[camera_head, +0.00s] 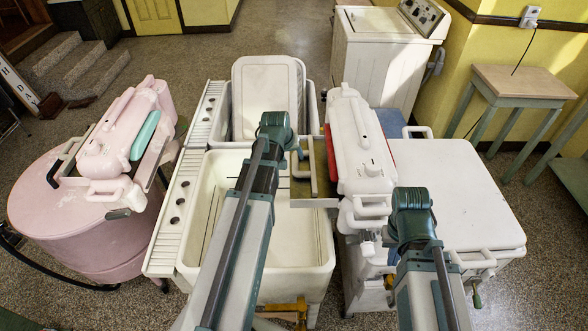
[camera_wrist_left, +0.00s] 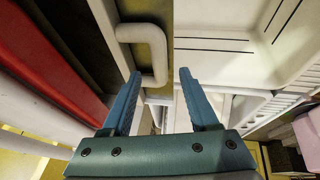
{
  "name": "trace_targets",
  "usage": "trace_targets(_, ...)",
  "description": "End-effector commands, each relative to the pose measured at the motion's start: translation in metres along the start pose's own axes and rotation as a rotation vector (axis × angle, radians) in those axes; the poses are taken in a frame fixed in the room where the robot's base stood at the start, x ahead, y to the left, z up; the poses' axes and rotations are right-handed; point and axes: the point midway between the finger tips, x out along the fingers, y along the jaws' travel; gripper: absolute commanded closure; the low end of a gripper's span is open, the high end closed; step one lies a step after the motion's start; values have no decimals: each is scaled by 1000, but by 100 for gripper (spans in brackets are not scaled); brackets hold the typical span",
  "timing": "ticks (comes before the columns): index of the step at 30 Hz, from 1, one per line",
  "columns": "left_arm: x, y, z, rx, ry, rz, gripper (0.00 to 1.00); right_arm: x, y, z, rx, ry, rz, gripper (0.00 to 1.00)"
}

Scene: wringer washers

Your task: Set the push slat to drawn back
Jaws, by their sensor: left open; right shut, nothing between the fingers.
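The white wringer head (camera_head: 357,140) has a red slat (camera_head: 329,152) along its left side. The red slat is also large at the left of the left wrist view (camera_wrist_left: 48,58). Beside it, over a brown tray, a pale bent handle (camera_wrist_left: 158,52) shows. My left gripper (camera_wrist_left: 160,73) is open and empty. Its left fingertip is close to the handle's lower end; I cannot tell whether they touch. I cannot tell which slat the task names.
A pink washer (camera_head: 85,235) at left carries a wringer with a teal slat (camera_head: 145,136). A white double sink (camera_head: 320,262) stands under my left arm. A white-topped washer (camera_head: 460,190) is at right, and a wooden side table (camera_head: 525,82) stands behind it.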

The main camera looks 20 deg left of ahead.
Motion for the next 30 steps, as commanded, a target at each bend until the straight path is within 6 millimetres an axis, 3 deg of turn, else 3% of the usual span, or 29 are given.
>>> trace_targets(1, 16, -1, 1, 0, 0, 0, 39, 15, -2, -1, 0, 0, 0, 100)
trace_targets(7, 41, -1, 1, 1, 0, 0, 39, 37, -4, -2, 1, 0, 0, 100)
trace_targets(19, 46, 0, 0, 1, 0, 0, 39, 41, -4, -2, 2, 0, 0, 100)
trace_targets(30, 46, 0, 0, 1, 0, 0, 100, 41, -4, -2, 2, 0, 0, 100)
